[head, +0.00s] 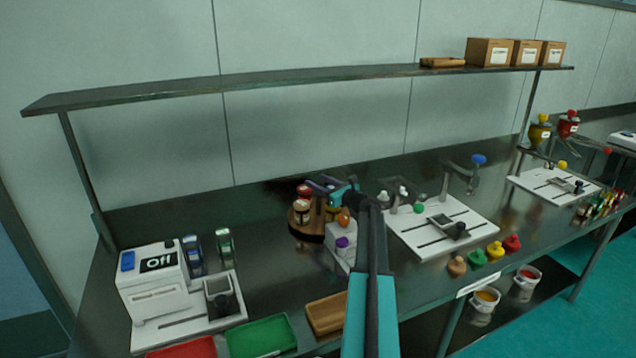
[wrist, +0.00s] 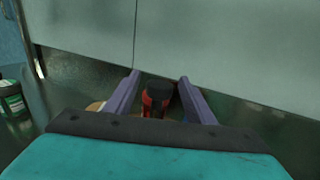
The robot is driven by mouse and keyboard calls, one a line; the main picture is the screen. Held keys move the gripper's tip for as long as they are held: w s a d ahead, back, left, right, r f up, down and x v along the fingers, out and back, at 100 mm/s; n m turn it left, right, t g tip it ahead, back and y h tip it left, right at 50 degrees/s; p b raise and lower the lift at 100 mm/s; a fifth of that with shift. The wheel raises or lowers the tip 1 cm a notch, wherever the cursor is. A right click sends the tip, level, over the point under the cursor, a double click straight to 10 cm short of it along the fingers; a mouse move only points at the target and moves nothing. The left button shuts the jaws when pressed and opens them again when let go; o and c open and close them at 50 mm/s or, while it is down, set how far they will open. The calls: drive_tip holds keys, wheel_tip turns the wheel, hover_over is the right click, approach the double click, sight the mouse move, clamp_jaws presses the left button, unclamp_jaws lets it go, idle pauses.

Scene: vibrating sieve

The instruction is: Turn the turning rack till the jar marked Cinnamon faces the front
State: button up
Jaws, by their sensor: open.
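The wooden turning rack (head: 306,231) stands on the bench near the middle of the head view, with several small jars on it. My gripper (head: 322,184) is over the rack and hides part of it. In the wrist view my gripper (wrist: 159,78) has its two purple fingers apart. A red jar with a dark lid (wrist: 156,98) shows in the space between them, and I cannot tell whether a finger touches it. A bit of tan rack (wrist: 95,106) shows left of the fingers. No jar label is readable, so I cannot tell which jar is Cinnamon.
A white machine with an "Off" display (head: 155,280) stands at the left. A white box with a purple knob (head: 341,256) is close beside the rack. A white slotted board (head: 440,225) lies to the right. A shelf (head: 300,80) runs above the bench.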

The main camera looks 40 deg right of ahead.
drive_tip(key=shift+w, duration=0.3)
drive_tip(key=shift+c, duration=0.4)
